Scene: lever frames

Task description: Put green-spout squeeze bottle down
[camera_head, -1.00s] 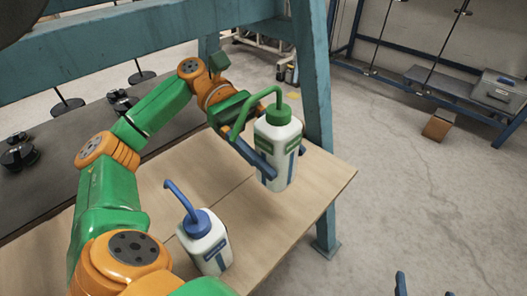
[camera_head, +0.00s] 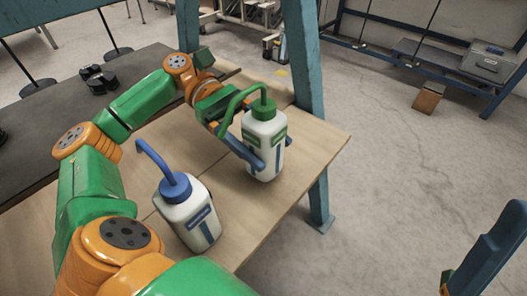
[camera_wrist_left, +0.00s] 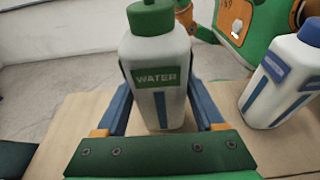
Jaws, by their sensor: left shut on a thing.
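The green-spout squeeze bottle (camera_head: 263,148) is white with a green cap and bent green spout, and stands upright over the wooden tabletop near its right edge. My left gripper (camera_head: 258,160) is shut on its body, with a blue finger along each side. The left wrist view shows the bottle (camera_wrist_left: 158,85) between both fingers, its "WATER" label facing the camera. Its base looks at or just above the table; I cannot tell whether it touches. My right gripper (camera_head: 487,252) shows only in part at the lower right, away from the bottle.
A blue-spout squeeze bottle (camera_head: 189,215) stands nearer on the table (camera_head: 300,150), left of the held bottle. A teal post (camera_head: 303,60) rises close behind the table's right side. A dark mat (camera_head: 60,130) lies at left. Bare wood surrounds the held bottle.

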